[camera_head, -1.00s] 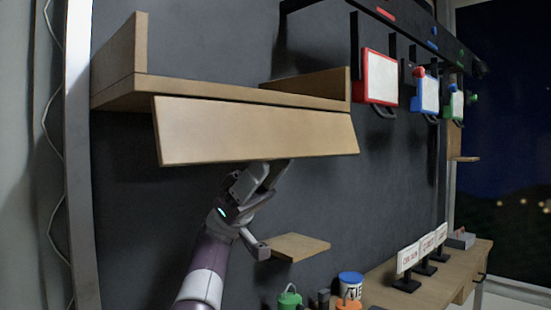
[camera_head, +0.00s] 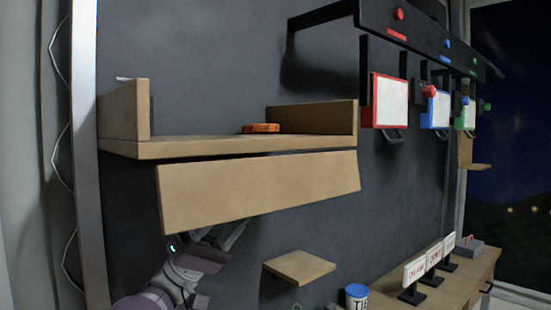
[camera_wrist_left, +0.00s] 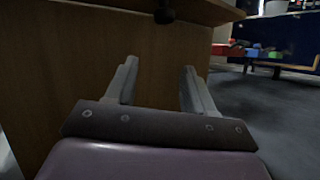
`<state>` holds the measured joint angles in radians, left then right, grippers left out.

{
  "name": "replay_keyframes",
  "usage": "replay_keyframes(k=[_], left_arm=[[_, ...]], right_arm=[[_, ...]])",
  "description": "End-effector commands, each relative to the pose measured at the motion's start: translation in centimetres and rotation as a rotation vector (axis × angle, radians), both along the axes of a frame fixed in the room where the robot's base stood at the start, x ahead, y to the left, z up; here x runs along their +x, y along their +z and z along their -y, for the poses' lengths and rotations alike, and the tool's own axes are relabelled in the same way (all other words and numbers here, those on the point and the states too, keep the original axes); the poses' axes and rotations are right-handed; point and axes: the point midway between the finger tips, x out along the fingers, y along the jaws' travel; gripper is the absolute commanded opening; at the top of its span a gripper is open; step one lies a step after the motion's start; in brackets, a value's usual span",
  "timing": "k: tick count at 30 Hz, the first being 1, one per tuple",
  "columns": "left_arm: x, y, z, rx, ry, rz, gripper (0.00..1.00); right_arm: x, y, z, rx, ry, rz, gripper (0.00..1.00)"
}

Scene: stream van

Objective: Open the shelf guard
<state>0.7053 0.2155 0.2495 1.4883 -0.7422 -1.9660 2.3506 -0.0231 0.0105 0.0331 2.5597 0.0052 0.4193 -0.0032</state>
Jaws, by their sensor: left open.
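The shelf guard looks to be the pale wooden panel (camera_head: 260,188) in the head view. It hangs below the front edge of the wooden shelf (camera_head: 205,148), slanted, with a dark gap between them. My left gripper (camera_head: 232,238) is at the panel's lower edge, its upper part partly hidden behind it. In the left wrist view the left gripper (camera_wrist_left: 158,78) has its two fingers apart with nothing between them. A brown wooden surface (camera_wrist_left: 75,80) fills the view close to the fingers. I cannot tell whether they touch it. My right gripper is not in view.
An orange-brown round object (camera_head: 260,128) lies on the shelf. A small wooden ledge (camera_head: 300,267) juts out at lower right. Framed panels (camera_head: 388,100) hang at right. A bench with signs (camera_head: 414,270) and a blue-topped can (camera_head: 356,295) is below.

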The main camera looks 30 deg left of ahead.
Motion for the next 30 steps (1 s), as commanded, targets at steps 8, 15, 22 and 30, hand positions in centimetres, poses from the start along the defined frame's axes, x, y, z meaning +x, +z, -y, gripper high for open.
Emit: replay_keyframes(k=[8,15,22,30], left_arm=[[-6.7,-3.3,2.3,-0.225,-0.031,-0.345,0.53],[-5.6,-1.4,3.9,-0.245,-0.044,-0.37,0.53],[-2.0,2.9,6.1,-0.245,-0.042,-0.369,0.53],[0.1,5.0,7.3,-0.246,-0.038,-0.37,0.53]], right_arm=[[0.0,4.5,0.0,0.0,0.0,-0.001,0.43],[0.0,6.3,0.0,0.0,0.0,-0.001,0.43],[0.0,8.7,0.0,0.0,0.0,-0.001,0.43],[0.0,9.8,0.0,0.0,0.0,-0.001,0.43]])
